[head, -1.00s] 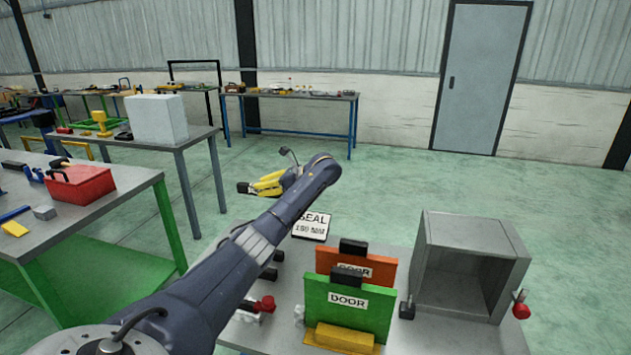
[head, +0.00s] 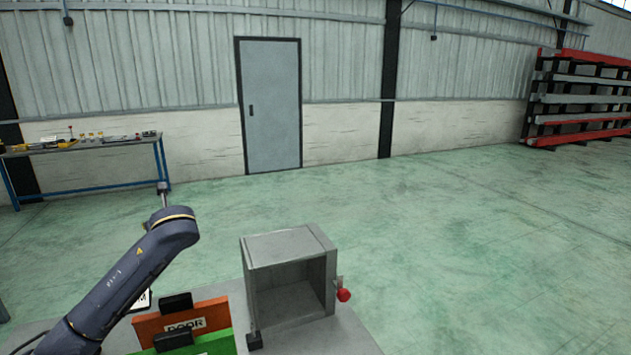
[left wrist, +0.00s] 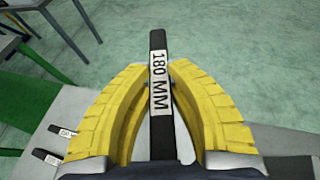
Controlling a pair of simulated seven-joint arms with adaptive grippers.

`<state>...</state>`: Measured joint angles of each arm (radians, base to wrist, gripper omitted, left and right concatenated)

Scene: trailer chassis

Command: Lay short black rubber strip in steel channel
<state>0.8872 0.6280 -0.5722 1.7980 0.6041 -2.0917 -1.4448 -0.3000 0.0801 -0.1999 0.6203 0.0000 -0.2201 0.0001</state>
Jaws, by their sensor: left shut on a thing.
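In the left wrist view my left gripper (left wrist: 160,110), with yellow ribbed fingers, is shut on a black rubber strip (left wrist: 158,45) labelled "180 MM". The strip stands out lengthwise between the fingers and past their tips. In the head view my left arm comes in from the lower left, and the gripper itself cannot be made out there. I cannot make out a steel channel. A grey open-fronted steel box (head: 290,240) stands on the table. My right gripper is not in view.
An orange door panel (head: 205,312) and a green door panel (head: 215,345) stand left of the box, with black blocks on top. A red knob (head: 344,295) sits at the box's right side. Black labelled pieces (left wrist: 46,157) lie on the table. Open floor lies beyond.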

